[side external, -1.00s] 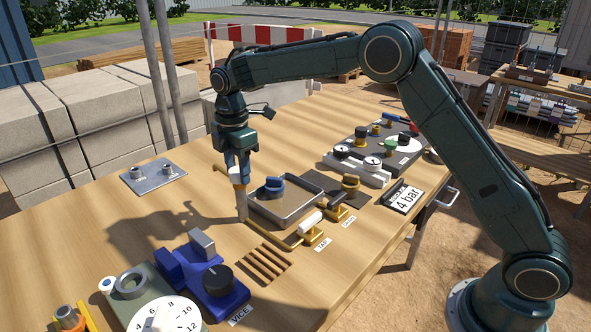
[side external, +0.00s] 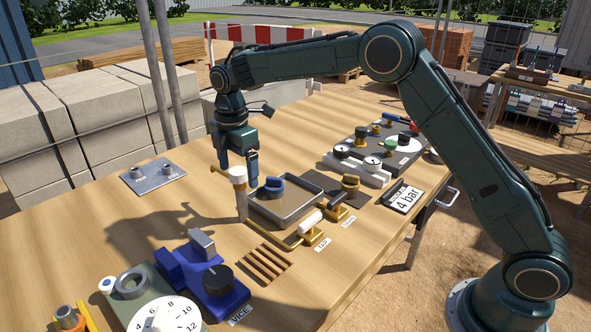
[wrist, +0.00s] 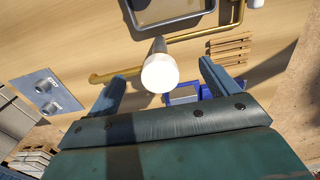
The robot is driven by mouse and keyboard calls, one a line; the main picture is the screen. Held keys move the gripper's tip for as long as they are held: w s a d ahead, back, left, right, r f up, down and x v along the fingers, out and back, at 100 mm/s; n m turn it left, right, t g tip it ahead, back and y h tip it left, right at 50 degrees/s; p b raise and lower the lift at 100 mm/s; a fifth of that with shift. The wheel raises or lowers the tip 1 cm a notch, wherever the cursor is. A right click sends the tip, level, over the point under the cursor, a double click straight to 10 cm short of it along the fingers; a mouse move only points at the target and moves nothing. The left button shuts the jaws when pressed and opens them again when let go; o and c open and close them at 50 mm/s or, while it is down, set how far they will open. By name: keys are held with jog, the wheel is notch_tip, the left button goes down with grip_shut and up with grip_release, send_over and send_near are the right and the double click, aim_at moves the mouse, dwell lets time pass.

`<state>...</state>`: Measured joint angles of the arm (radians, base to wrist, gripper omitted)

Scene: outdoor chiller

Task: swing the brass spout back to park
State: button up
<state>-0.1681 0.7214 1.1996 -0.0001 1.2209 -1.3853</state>
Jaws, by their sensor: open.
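The brass spout (side external: 270,231) is a thin bent pipe running from the tap (side external: 311,222) past the front of the grey tray (side external: 307,209). In the wrist view the brass pipe (wrist: 200,36) passes behind an upright grey post with a white cap (wrist: 160,73). That capped post (side external: 240,198) stands at the tray's near-left corner. My gripper (side external: 240,180) is open and empty, pointing down at the post's top. In the wrist view the cap shows between the fingers; I cannot tell whether they reach down around it. A blue ring-shaped part (side external: 274,187) sits in the tray.
A blue vice (side external: 212,280) and a slatted wooden rack (side external: 264,263) lie toward the near side. A metal plate with two studs (side external: 152,176) lies at left. Gauges and valves (side external: 372,163) stand behind right. The table's left middle is clear.

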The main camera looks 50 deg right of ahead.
jog(key=shift+r, duration=3.4)
notch_tip(320, 180, up, 12)
